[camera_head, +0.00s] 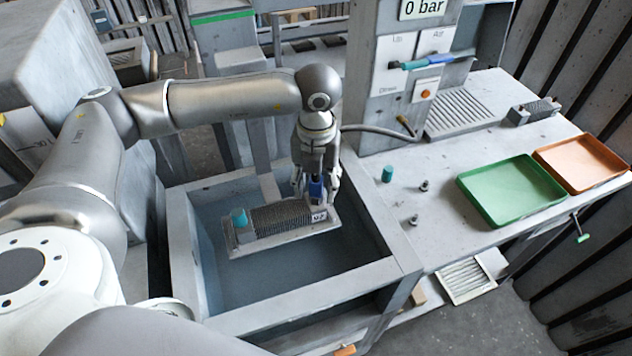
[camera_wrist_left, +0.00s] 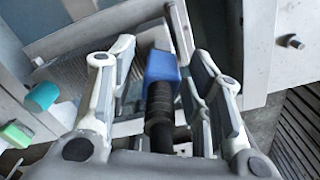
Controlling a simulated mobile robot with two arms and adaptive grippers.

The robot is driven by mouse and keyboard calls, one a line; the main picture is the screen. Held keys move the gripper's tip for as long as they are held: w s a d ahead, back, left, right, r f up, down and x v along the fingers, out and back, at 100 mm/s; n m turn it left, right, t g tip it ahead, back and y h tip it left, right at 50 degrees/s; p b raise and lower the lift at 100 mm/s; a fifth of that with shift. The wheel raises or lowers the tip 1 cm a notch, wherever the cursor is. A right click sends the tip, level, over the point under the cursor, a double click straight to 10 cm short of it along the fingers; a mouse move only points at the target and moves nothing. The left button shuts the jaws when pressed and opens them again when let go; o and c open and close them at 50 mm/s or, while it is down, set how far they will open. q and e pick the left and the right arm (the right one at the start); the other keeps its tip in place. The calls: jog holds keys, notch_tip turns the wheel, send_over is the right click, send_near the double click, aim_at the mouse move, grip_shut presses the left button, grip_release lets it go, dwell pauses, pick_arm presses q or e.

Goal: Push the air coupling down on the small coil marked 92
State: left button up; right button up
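A small ribbed grey coil (camera_head: 285,217) lies on a pale tray (camera_head: 285,238) at the water tank. The white label (camera_head: 319,216) at its right end reads like 92 but is blurred. A teal cap (camera_head: 239,218) stands at its left end and also shows in the left wrist view (camera_wrist_left: 41,97). A blue air coupling (camera_head: 317,189) stands upright at the right end; its seating is hidden. My left gripper (camera_head: 317,186) points down around the coupling. In the left wrist view the blue coupling (camera_wrist_left: 161,67) sits between the fingers, with gaps on both sides.
The tank rim (camera_head: 377,215) surrounds the coil. The gauge display (camera_head: 422,8) reads 0 bar.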

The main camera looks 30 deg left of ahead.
pick_arm(q)
notch_tip(320, 180, up, 12)
jog(key=shift+r, duration=0.1)
dwell(0.6)
dwell(0.4)
